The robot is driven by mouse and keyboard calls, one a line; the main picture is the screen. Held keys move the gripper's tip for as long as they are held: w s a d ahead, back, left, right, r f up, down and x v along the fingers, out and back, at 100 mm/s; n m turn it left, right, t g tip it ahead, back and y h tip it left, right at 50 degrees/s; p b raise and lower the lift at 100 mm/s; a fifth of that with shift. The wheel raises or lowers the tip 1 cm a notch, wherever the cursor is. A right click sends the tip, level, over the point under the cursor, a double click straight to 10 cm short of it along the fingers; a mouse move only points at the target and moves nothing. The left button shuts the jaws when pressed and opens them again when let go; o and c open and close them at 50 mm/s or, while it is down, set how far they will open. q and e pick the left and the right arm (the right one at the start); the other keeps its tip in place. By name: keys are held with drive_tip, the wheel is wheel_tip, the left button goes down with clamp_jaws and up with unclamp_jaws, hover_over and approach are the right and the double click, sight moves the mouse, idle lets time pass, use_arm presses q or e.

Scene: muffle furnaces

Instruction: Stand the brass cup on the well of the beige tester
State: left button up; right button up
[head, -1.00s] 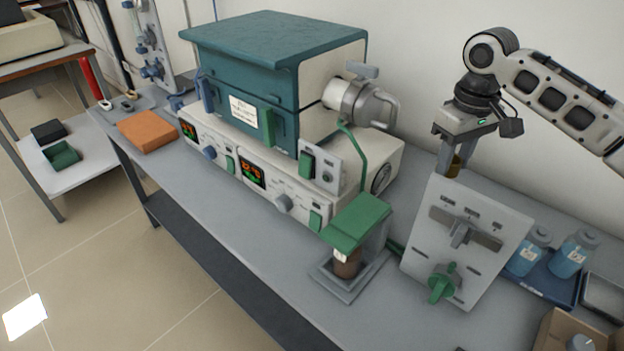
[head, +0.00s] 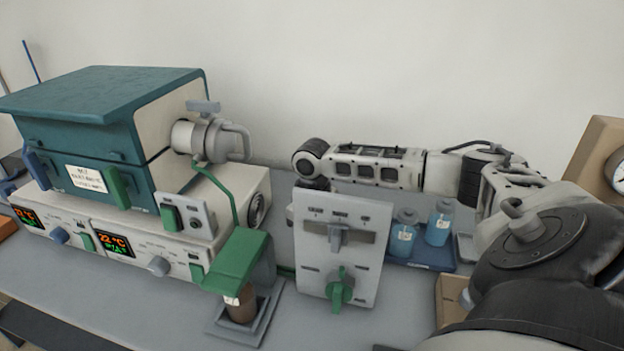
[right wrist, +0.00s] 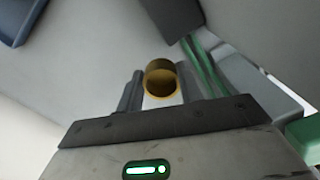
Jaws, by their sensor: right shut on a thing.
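The brass cup (right wrist: 161,78) shows in the right wrist view between the fingers of my right gripper (right wrist: 160,96), which is shut on it. I see its round open mouth and hollow inside. In the head view the cup and the fingers are hidden behind the upright grey panel; only the wrist (head: 312,172) shows above it. A tan-beige unit with a round dial (head: 590,148), possibly the beige tester, is cut off at the right edge of the head view. No well on it is visible. My left gripper is not in view.
The grey panel (head: 312,262) with a green knob stands in front of my right wrist. Left of it are a green-topped stand (head: 238,258) and the teal furnace (head: 95,110). Blue-liquid bottles (head: 438,225) stand on a blue tray (head: 420,254) right of the panel.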

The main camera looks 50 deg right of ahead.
drive_tip(key=shift+f, duration=2.4)
drive_tip(key=o, duration=1)
drive_tip(key=shift+f, duration=0.15)
